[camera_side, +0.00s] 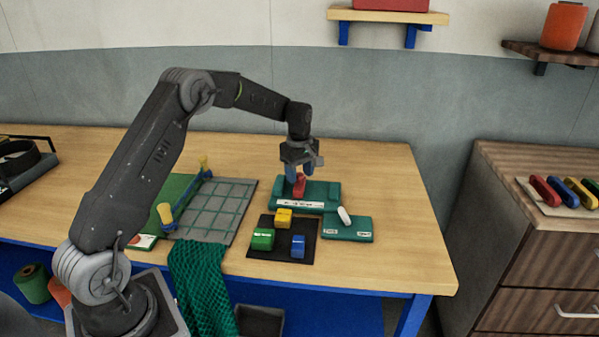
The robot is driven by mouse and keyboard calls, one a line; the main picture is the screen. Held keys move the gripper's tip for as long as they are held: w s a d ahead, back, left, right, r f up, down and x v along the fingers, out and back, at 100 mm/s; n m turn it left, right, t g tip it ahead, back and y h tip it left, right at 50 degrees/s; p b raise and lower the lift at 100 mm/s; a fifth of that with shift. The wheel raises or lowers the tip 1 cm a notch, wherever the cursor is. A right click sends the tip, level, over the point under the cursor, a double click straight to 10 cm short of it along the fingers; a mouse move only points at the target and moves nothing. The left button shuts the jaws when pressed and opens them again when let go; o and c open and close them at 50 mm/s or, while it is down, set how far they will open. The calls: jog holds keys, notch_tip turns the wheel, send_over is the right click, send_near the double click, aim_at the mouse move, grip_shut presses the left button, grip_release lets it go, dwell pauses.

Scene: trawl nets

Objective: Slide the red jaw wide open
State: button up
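The red jaw (299,184) is a small upright piece on a green base (322,191) with a white label strip along its front, at the right part of the table. My gripper (299,174) is directly above the red jaw, pointing down, with its bluish fingers at the jaw's top. The fingers overlap the jaw in this view. I cannot tell whether they are closed on it or only around or beside it.
A green block with a white lever (344,215) stands right of the dark mat (269,250), which holds green, yellow and blue blocks (298,245). A grey grid board (215,212) and draped green net (205,285) lie left. The table's right end (415,230) is clear.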

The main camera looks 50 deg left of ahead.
grip_shut()
dwell(0.3)
jog(key=w+d, duration=0.3)
jog(key=shift+w+d, duration=0.35)
jog(key=shift+o, duration=0.2)
grip_release()
notch_tip(320, 180, up, 14)
dwell(0.4)
